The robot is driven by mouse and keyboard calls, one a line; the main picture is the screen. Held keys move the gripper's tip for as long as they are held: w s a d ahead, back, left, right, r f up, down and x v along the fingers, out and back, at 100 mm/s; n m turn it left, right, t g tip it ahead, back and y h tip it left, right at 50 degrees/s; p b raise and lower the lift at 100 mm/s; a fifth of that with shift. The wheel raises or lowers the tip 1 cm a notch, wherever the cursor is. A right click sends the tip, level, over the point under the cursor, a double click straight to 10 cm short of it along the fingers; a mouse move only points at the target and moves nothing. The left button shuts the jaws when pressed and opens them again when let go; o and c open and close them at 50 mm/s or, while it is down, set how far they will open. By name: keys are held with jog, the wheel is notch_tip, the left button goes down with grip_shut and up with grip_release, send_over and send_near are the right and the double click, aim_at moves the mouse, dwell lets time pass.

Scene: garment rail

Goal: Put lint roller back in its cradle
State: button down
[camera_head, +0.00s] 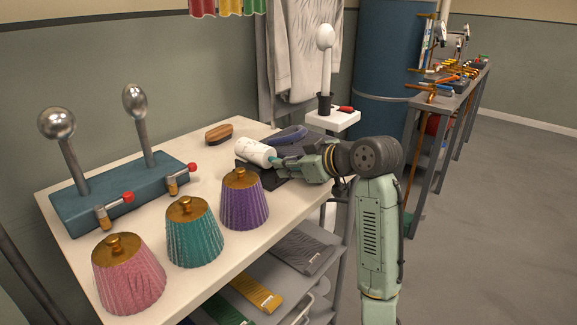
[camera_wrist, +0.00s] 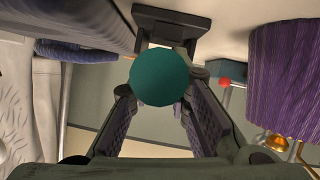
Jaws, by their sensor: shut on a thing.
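The lint roller (camera_head: 255,152) has a white cylinder and a teal handle. It lies level over the dark cradle (camera_head: 247,165) on the white table, its white end pointing left. My gripper (camera_head: 280,163) comes from the right and is shut on the handle. In the wrist view the round teal handle end (camera_wrist: 160,77) sits between the two fingers of my gripper (camera_wrist: 160,92). A black bracket of the cradle (camera_wrist: 172,14) shows just beyond it. I cannot tell whether the roller touches the cradle; my gripper hides part of the handle.
A purple pleated shade (camera_head: 244,200) stands close in front, with teal (camera_head: 193,232) and pink (camera_head: 129,275) ones further left. A blue-purple object (camera_head: 291,134) lies just behind the roller. A wooden brush (camera_head: 218,132) and a blue stand (camera_head: 125,192) are to the left.

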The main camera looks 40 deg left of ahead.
jog(key=shift+f, duration=0.55)
jog(key=shift+f, duration=0.1)
jog(key=shift+f+b, duration=0.3)
jog(key=shift+f, duration=0.2)
jog(key=c, duration=1.5)
grip_release()
